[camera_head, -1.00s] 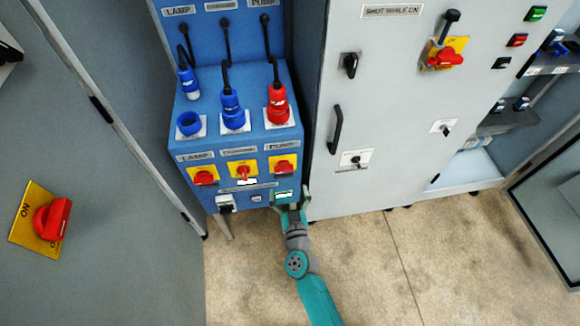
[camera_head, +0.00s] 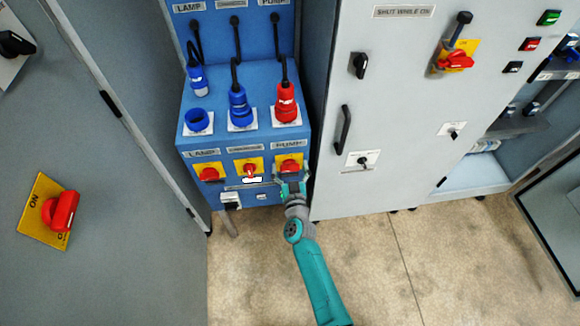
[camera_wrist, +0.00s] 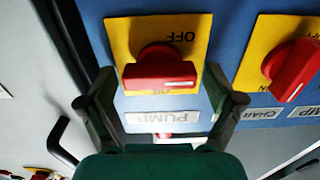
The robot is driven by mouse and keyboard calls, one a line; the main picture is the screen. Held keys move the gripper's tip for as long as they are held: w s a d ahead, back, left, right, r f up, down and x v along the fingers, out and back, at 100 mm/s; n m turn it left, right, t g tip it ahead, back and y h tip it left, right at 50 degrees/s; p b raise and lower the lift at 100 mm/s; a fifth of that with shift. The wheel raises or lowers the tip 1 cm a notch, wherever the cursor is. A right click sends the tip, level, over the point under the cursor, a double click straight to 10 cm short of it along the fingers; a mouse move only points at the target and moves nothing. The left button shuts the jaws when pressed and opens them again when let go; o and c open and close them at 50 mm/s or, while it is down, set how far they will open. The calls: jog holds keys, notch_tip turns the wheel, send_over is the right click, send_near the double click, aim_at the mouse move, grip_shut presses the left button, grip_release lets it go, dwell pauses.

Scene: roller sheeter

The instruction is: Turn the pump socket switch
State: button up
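The pump socket switch (camera_head: 290,166) is a red knob on a yellow plate, under the PUMP label on the blue socket box (camera_head: 259,193). In the wrist view, the pump switch (camera_wrist: 160,68) sits upside down on its plate, with OFF readable and its handle lying level across the picture. My gripper (camera_head: 291,182) is just below the switch in the head view. In the wrist view its two dark fingers (camera_wrist: 167,99) are spread apart, one on each side of the knob. They do not appear to touch it, and nothing is held.
Beside it are the middle socket switch (camera_head: 250,171) and the lamp switch (camera_head: 209,174). The red pump plug (camera_head: 286,102) stands in its socket above. A grey cabinet (camera_head: 390,120) is close on the right, with a black handle (camera_head: 343,130). The floor in front is open.

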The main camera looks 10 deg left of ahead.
jog(key=c, duration=1.1)
jog(key=shift+m, duration=0.4)
jog(key=m, duration=0.3)
jog(key=shift+d+m, duration=0.15)
jog(key=shift+m, duration=0.25)
jog(key=m, duration=0.4)
jog(key=shift+w+d+f+m, duration=0.1)
jog(key=shift+d+m, duration=0.05)
jog(key=shift+m, duration=0.15)
jog(key=m, duration=0.4)
jog(key=shift+f, duration=0.1)
jog(key=m, duration=0.4)
jog(key=shift+d+f+m, duration=0.1)
jog(key=shift+f+m, duration=0.05)
jog(key=shift+m, duration=0.15)
